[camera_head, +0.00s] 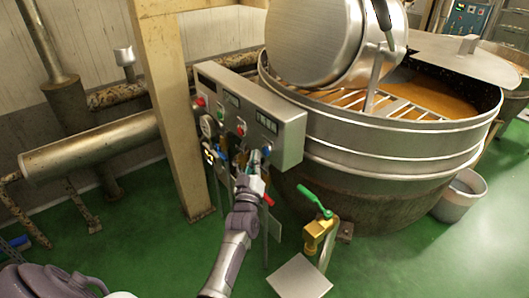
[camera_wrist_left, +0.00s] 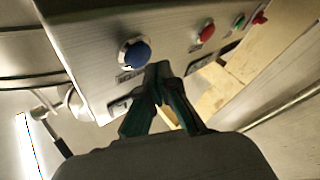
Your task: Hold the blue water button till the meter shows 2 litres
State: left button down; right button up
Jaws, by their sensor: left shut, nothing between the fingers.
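The blue water button (camera_wrist_left: 136,54) is a round knob in a pale ring on the steel control box (camera_head: 255,108). In the head view the blue button (camera_head: 266,151) shows small at the box's lower right, close to my left gripper (camera_head: 256,160). In the left wrist view my left gripper (camera_wrist_left: 158,72) is shut and empty, its fingertips just below and right of the button. I cannot tell whether they touch the box; they do not cover the button. The meter (camera_head: 266,122) is a dark display above the button; its digits are too small to read.
Red and green buttons sit further along the box. A large steel kettle (camera_head: 390,148) with brown contents stands behind it on the right. A beige post (camera_head: 172,105) stands left of the box. A brass valve with a green handle (camera_head: 318,232) is to the right of my left arm.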

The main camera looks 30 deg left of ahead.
pick_arm(q)
jog(key=shift+w+d, duration=0.1)
jog(key=shift+w, duration=0.05)
jog(key=shift+w+d, duration=0.1)
jog(key=shift+w, duration=0.15)
jog(key=shift+w+d+b, duration=0.2)
jog(key=shift+w+b, duration=0.15)
jog(key=shift+w, duration=0.1)
dwell(2.7)
dwell(0.4)
jog(key=shift+s+a+p, duration=0.35)
jog(key=shift+s+p, duration=0.15)
jog(key=shift+s, duration=0.35)
